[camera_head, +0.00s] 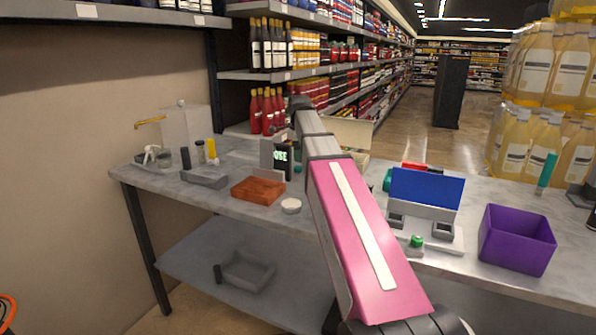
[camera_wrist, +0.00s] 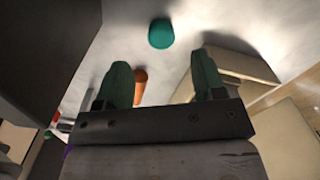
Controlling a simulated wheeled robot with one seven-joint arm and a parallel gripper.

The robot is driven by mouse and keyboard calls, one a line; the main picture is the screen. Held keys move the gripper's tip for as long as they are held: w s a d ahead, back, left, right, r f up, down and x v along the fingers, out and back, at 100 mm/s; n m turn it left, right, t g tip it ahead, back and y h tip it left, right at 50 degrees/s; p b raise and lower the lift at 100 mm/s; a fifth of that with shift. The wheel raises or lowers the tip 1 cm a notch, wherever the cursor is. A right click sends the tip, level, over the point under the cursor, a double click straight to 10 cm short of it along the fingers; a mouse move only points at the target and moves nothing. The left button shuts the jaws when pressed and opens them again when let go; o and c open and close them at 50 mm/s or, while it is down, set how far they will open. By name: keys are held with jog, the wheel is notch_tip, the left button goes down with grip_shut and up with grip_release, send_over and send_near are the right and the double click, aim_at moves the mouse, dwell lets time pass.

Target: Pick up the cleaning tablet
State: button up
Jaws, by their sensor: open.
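In the wrist view my gripper (camera_wrist: 160,60) is open, with two green fingers spread apart and nothing between them. A small teal round piece (camera_wrist: 161,33) lies on the pale surface beyond the fingertips, roughly centred between them; it may be the cleaning tablet. An orange-brown piece (camera_wrist: 140,85) shows between the fingers, farther off. In the head view a white round puck (camera_head: 291,205) lies at the counter's front edge, left of my pink arm. I cannot tell for certain which is the tablet. My gripper is not clearly visible in the head view, behind the arm.
A blue panel (camera_head: 426,188) and purple bin (camera_head: 516,240) stand at right. A dark block (camera_wrist: 45,50) is close left in the wrist view.

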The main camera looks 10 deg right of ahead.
aim_at(298, 167)
jog(key=shift+w+a+f, duration=0.15)
jog(key=shift+f, duration=2.5)
jog(key=shift+c, duration=0.3)
jog(key=c, duration=0.9)
